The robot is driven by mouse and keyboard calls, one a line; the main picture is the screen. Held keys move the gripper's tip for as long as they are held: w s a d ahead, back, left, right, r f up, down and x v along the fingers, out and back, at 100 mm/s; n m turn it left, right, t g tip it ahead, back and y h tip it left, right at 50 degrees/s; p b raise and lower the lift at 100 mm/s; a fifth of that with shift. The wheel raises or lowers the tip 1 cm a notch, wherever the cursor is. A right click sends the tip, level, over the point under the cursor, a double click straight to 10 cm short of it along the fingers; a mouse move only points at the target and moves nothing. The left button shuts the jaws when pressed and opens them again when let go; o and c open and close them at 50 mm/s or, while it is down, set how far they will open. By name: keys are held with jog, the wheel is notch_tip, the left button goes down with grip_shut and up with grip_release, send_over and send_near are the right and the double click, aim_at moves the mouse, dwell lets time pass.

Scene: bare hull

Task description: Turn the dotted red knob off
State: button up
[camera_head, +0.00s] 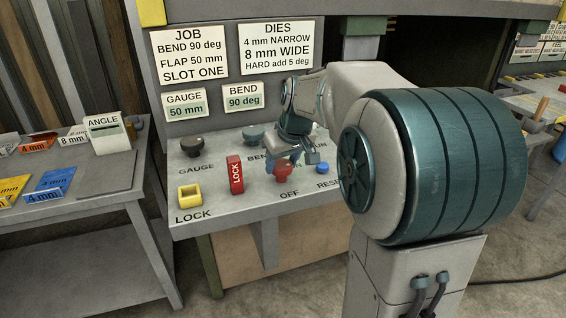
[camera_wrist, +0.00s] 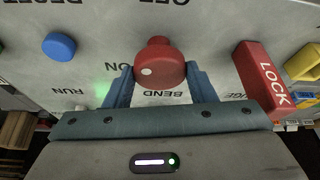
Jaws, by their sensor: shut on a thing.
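The red knob (camera_head: 284,172) sits on the sloped grey control panel (camera_head: 214,205), above the OFF label in the head view. In the wrist view the red knob (camera_wrist: 158,66) shows a single pale dot on its face, toward the lower left. My gripper (camera_head: 297,157) reaches down to the knob from above in the head view. In the wrist view its two blue fingers (camera_wrist: 158,80) stand on either side of the knob and are shut on it. The ON label near the knob is partly covered by a finger.
A red LOCK block (camera_head: 236,174) and a yellow square socket (camera_head: 190,196) are left of the knob. A blue button (camera_head: 322,168) is close on the right. A dark knob (camera_head: 192,146) and a teal knob (camera_head: 253,134) stand farther back. A green glow shows near RUN.

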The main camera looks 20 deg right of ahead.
jog(key=m+h, duration=0.1)
jog(key=m, duration=0.1)
jog(key=m+h, duration=0.1)
jog(key=m, duration=0.2)
jog(key=shift+a+m, duration=0.2)
jog(key=shift+m, duration=0.1)
jog(key=m+h+b, duration=0.1)
jog(key=m, duration=0.1)
jog(key=m+h+b, duration=0.1)
jog(key=m, duration=0.2)
jog(key=shift+w+a+g, duration=0.1)
jog(key=shift+g, duration=0.3)
jog(key=shift+m, duration=0.4)
jog(key=o, duration=1)
jog(key=v, duration=1.3)
jog(key=shift+a+r+p, duration=0.15)
jog(key=shift+r+p, duration=0.25)
